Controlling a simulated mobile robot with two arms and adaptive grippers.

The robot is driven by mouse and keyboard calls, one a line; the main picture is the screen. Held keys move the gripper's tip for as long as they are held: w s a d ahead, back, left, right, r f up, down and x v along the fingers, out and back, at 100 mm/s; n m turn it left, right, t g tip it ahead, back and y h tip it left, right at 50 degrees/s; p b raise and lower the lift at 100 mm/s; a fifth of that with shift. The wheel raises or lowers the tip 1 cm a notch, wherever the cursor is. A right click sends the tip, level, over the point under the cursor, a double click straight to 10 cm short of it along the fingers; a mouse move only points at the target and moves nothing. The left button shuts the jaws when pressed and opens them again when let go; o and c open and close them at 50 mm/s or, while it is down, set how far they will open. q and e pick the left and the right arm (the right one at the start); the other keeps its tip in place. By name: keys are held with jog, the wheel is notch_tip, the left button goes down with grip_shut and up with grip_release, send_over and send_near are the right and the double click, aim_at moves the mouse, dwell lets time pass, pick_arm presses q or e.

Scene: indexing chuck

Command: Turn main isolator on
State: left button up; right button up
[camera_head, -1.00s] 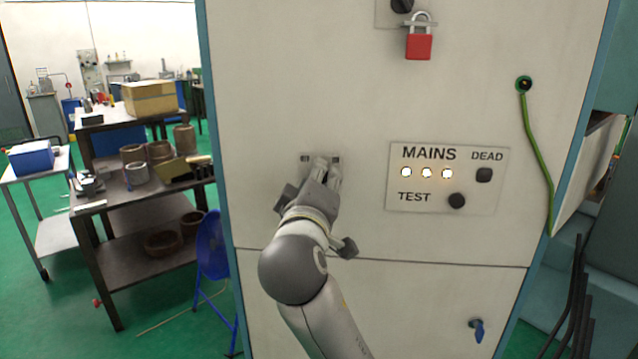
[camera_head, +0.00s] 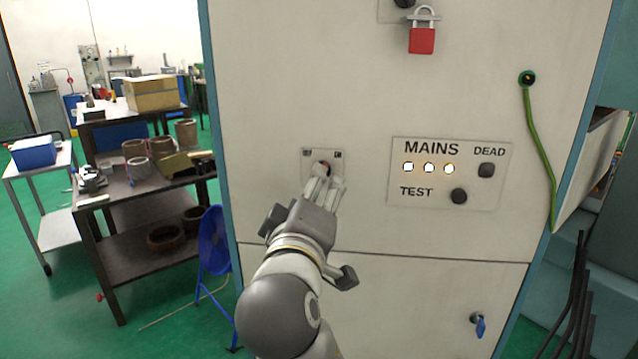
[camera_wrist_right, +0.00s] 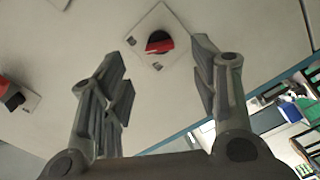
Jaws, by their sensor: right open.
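The main isolator is a red rotary handle on a black disc (camera_head: 323,166), on a small pale plate (camera_head: 308,154) on the cabinet front. My right gripper (camera_head: 323,187) is just in front of and below the handle, hiding the plate's lower part in the head view. In the right wrist view its fingers (camera_wrist_right: 165,90) are spread apart and empty, with the handle beyond them and not touched. My left gripper is not in view.
The MAINS panel (camera_head: 450,172), right of the isolator, has three lit lamps (camera_head: 429,168) and two dark buttons. A red padlock (camera_head: 421,40) hangs above. A green cable (camera_head: 541,150) runs down the right side. A bench with pots (camera_head: 150,215) stands left of the cabinet.

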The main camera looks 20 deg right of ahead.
jog(key=shift+v, duration=2.35)
